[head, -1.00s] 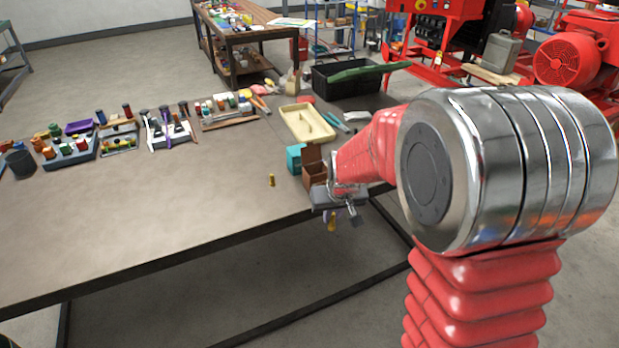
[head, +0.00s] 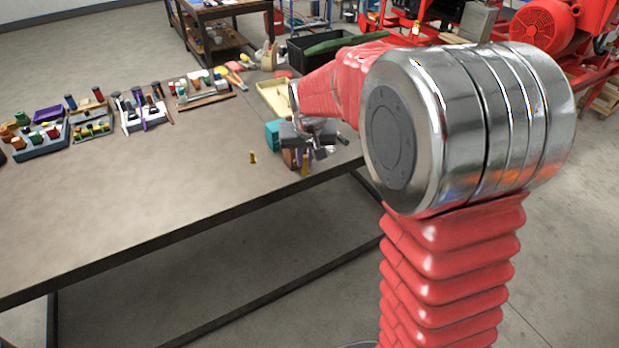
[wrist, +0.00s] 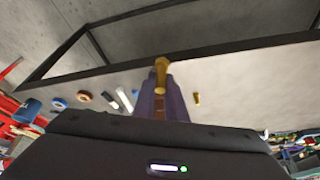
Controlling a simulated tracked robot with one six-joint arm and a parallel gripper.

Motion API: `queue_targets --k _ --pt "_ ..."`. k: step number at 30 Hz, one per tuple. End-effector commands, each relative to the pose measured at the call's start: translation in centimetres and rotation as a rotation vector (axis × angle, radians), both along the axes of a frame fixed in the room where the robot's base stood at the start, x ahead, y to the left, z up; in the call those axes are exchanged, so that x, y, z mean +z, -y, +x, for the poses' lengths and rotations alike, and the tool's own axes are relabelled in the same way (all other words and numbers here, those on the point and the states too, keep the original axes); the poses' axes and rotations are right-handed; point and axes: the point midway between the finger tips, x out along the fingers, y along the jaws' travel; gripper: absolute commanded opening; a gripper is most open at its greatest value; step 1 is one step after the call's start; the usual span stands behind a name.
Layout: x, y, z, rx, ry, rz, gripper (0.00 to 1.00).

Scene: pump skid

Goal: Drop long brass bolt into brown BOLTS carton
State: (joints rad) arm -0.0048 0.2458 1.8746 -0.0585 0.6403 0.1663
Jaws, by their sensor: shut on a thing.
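The long brass bolt (head: 305,164) hangs from my gripper (head: 305,150) in the head view. In the wrist view the bolt (wrist: 161,72) stands out from between the purple fingers (wrist: 160,98), which are shut on it. The brown carton (head: 290,158) sits near the table's front edge, mostly hidden behind my gripper and the bolt. The bolt overlaps the carton in the head view; I cannot tell whether it is directly over the opening. Any lettering on the carton is not visible.
A teal box (head: 273,134) stands behind the carton. A shorter brass piece (head: 253,158) stands on the table left of it. A cream tray (head: 274,97) and a black crate (head: 310,60) lie farther back. The table's left front is bare.

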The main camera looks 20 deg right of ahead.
Motion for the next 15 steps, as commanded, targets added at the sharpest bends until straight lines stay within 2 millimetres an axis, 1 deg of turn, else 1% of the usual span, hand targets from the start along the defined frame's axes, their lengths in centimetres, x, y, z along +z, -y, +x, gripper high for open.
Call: queue_targets --k 1,3,7,9,11,15 --pt "1.8 -0.3 0.9 -0.023 0.006 -0.001 0.00" --pt "3.9 -0.5 1.7 -0.064 0.006 -0.004 0.00" --pt "7.2 -0.7 2.7 -0.130 0.008 -0.008 0.00" --pt "8.3 -0.8 2.9 -0.155 0.008 -0.011 0.00" --pt "8.9 -0.8 3.1 -0.170 0.010 -0.011 0.00" --pt "9.2 -0.7 3.1 -0.180 0.008 -0.012 0.00"
